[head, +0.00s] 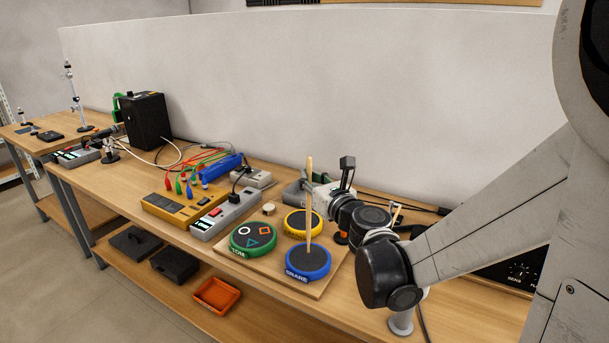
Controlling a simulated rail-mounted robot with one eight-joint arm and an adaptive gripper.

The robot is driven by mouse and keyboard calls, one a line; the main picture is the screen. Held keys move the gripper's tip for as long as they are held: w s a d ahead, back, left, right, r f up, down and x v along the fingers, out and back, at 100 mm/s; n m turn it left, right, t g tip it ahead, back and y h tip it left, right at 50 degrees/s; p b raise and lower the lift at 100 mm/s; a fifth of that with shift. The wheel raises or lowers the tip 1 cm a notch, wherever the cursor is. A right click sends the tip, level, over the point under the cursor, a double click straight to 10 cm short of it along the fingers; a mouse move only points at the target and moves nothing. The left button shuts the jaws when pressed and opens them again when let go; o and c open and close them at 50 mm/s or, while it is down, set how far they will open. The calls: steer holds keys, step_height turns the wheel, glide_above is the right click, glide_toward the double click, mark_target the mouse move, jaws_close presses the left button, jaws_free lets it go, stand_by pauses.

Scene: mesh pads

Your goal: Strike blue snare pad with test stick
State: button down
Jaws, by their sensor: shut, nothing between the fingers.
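The blue-rimmed snare pad (307,277) with a dark top lies at the front of a wooden board. A pale wooden stick (309,190) appears upright. Its lower end overlaps the far part of the snare pad's top in the picture; I cannot tell whether they touch. My gripper (316,197) is beside the stick's middle, above and behind the pads, at the end of my arm from the right. It is shut with nothing in it. Its fingertips are small and partly hidden.
A green-rimmed tom pad (253,238) and a yellow-rimmed pad (297,222) share the board (318,286). Left of them are a yellow device (173,208), a grey device (224,215) and cables. An orange tray (216,295) sits on the lower shelf.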

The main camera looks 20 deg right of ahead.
step_height(320, 180, up, 6)
steer(key=p, duration=0.5)
steer(key=shift+f, duration=0.2)
stand_by(0.8)
